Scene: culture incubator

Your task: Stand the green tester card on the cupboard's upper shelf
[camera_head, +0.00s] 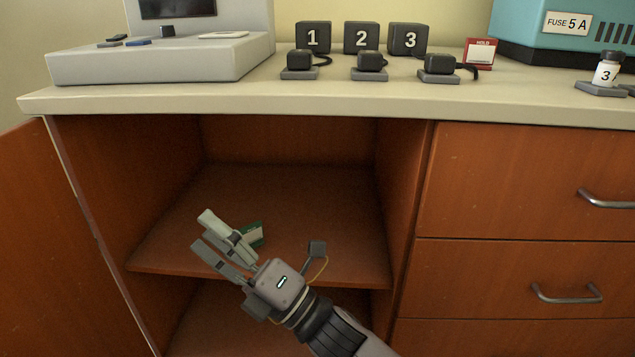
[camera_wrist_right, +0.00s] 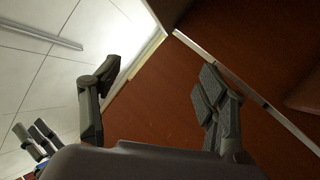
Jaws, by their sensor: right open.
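The green tester card (camera_head: 257,234) shows in the head view on the cupboard's upper shelf (camera_head: 335,215), just behind my right gripper. It has a pale patch, looks tilted, and is partly hidden by the gripper. I cannot tell what it rests against. My right gripper (camera_head: 208,236) is open in front of the shelf, its fingers pointing up and left. In the right wrist view, its two fingers (camera_wrist_right: 160,82) are spread wide with nothing between them, and the card does not show. Grey jointed parts at that view's lower left look like my left gripper (camera_wrist_right: 34,136), too small to read.
The cupboard door (camera_head: 45,245) stands open at the left, with closed drawers (camera_head: 520,180) at the right. The counter edge (camera_head: 330,112) overhangs the opening. Numbered blocks (camera_head: 361,38) and a red hold sign (camera_head: 480,53) stand on the counter. Most of the upper shelf is clear.

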